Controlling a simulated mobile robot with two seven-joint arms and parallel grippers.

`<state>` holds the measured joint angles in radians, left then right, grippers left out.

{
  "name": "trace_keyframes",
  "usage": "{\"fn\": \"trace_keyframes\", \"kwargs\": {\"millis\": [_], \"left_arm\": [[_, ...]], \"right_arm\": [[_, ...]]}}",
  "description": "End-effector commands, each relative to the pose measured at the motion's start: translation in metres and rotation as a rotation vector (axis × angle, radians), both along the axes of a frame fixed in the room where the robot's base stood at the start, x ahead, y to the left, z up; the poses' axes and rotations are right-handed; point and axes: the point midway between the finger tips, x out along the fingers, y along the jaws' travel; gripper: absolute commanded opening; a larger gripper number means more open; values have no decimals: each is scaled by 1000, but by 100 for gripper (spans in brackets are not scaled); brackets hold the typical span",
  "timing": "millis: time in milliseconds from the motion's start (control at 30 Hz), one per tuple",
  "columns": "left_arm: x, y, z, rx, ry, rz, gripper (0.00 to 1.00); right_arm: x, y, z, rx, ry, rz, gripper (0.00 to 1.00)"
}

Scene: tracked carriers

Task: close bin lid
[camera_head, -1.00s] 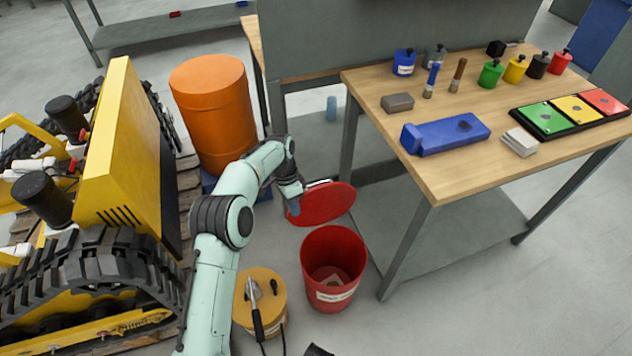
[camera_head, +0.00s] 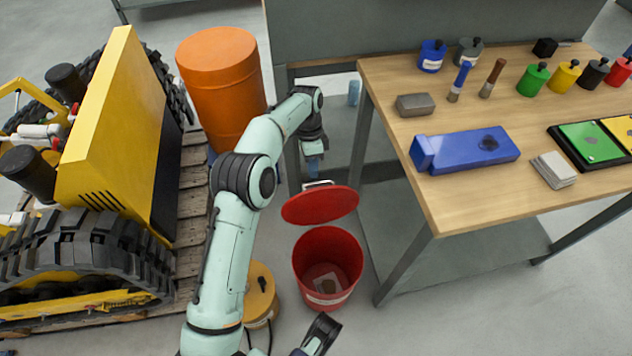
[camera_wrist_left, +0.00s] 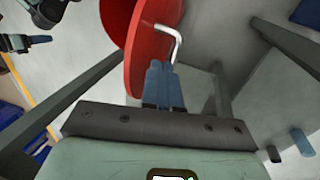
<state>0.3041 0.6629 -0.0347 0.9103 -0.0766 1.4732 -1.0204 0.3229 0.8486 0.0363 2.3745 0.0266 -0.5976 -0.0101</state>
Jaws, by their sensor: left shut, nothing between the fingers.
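The red bin (camera_head: 298,268) stands open on the floor, with something pale inside. Its red lid (camera_head: 320,207) is raised behind the opening, tilted, with a pale bent handle (camera_head: 318,184) on its far side. My left gripper (camera_head: 314,168) is just behind the lid's upper edge, near the handle. In the left wrist view the blue fingertips (camera_wrist_left: 164,84) are together and empty, close beside the handle (camera_wrist_left: 172,38) and the red lid (camera_wrist_left: 152,20); contact cannot be told. My right gripper (camera_head: 322,332) is low in the head view, in front of the bin.
The workbench (camera_head: 445,205) stands right of the bin, its leg close by. An orange drum (camera_head: 220,90) is behind my left arm. A yellow container (camera_head: 260,290) stands left of the bin. A yellow tracked machine (camera_head: 110,130) fills the left on a pallet.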

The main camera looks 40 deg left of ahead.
Motion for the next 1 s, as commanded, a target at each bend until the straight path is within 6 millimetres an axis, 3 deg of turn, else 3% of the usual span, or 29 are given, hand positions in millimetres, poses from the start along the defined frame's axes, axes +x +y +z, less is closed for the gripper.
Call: {"fn": "trace_keyframes", "kwargs": {"millis": [100, 333, 1000], "left_arm": [[-4, -5, -23, 0, 3, -1, 0], [-8, -11, -48, 0, 0, 1, 0], [-5, -17, -51, 24, -19, -1, 0]], "right_arm": [[2, -3, -9, -7, -2, -6, 48], [-7, -5, -18, -6, 31, -9, 48], [-8, -5, -17, -5, 33, -8, 48]]}}
